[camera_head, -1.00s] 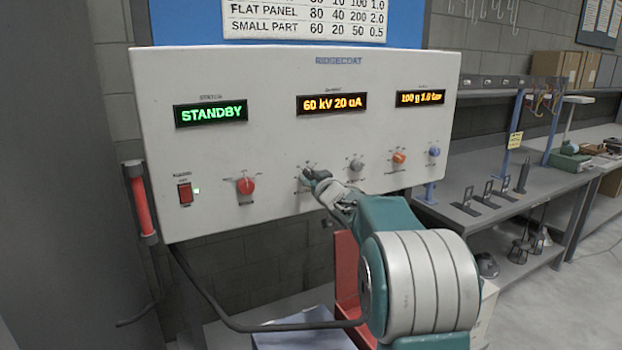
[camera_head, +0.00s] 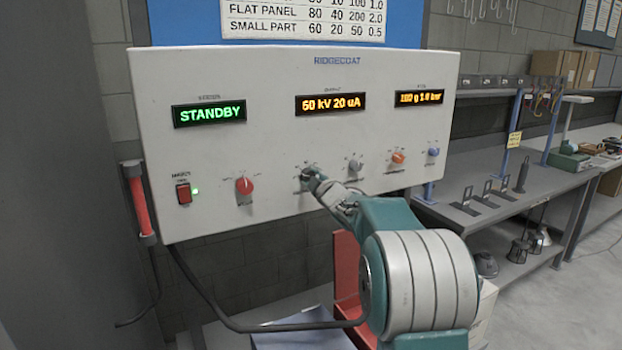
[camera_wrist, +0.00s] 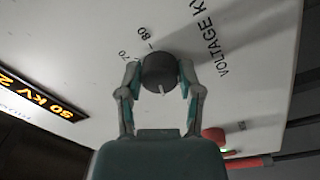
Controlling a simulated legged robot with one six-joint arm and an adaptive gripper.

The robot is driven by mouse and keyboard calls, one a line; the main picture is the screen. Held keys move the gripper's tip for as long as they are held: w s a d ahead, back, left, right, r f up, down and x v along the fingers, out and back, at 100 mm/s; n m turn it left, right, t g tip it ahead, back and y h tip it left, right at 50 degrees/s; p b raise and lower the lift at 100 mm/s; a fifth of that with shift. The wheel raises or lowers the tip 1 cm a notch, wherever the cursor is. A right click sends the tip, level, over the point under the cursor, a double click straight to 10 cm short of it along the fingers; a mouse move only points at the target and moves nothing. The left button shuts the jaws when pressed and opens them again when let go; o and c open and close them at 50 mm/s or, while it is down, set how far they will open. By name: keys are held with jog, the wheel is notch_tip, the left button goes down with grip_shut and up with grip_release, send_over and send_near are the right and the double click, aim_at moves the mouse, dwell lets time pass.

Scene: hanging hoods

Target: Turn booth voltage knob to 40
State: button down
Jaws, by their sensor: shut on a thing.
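The voltage knob is a dark round knob (camera_wrist: 159,72) on the white control panel (camera_head: 280,135), beside the printed "VOLTAGE K" label in the wrist view. Scale marks 70 and 80 show near it. My gripper (camera_wrist: 160,88) has one finger on each side of the knob, shut on it. In the head view my gripper (camera_head: 314,180) reaches the panel's lower middle and largely hides the knob. The output display (camera_head: 330,103) reads "60 kV 20 uA". The knob's pointer setting is not clear.
Grey, orange (camera_head: 398,158) and blue (camera_head: 433,152) knobs sit close on the right. A red bin (camera_head: 346,275) stands below. A bench (camera_head: 480,205) is at the right.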

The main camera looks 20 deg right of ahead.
jog(key=n, duration=0.5)
jog(key=shift+f, duration=0.1)
jog(key=shift+n+y, duration=0.3)
jog(key=shift+n, duration=0.2)
jog(key=shift+f, duration=0.15)
jog(key=shift+c, duration=1.3)
grip_release()
jog(key=shift+w+a, duration=0.1)
jog(key=s, duration=1.2)
jog(key=shift+d+f, duration=0.25)
